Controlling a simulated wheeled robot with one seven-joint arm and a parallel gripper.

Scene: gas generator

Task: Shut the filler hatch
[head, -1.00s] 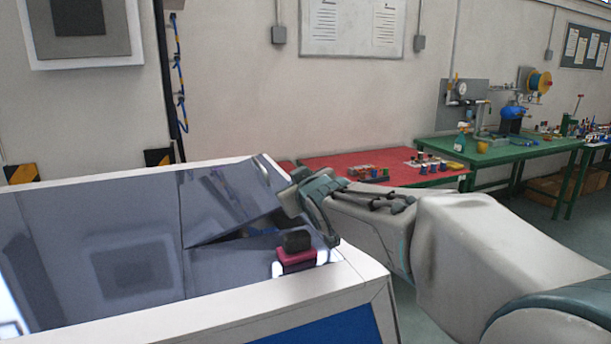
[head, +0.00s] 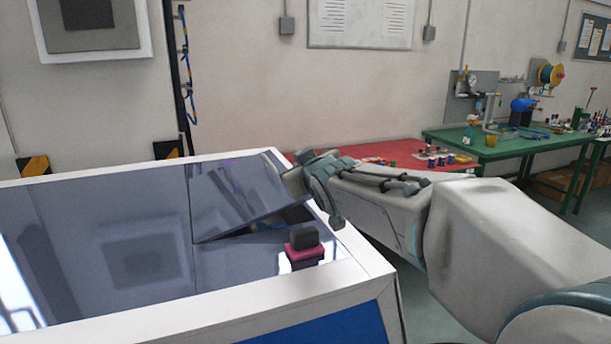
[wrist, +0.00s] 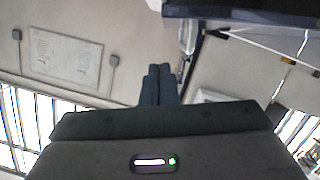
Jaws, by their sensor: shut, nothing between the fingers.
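The filler hatch (head: 235,192) is a dark, glossy panel on top of the generator (head: 90,240). It stands tilted, partly open, with its right side raised and a dark wedge-shaped gap under its near edge. My gripper (head: 292,185) is at the hatch's raised right side, reaching in from the right. Its fingertips are hard to make out in the head view, so I cannot tell if they touch the panel. In the wrist view, the two dark fingers (wrist: 158,84) are together and empty.
A black and dark red block (head: 304,247) sits on the generator top near its right edge, close to the hatch. Behind are a red table (head: 375,152) and a green workbench (head: 500,145) with small items. The generator's pale rim (head: 230,305) runs along the front.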

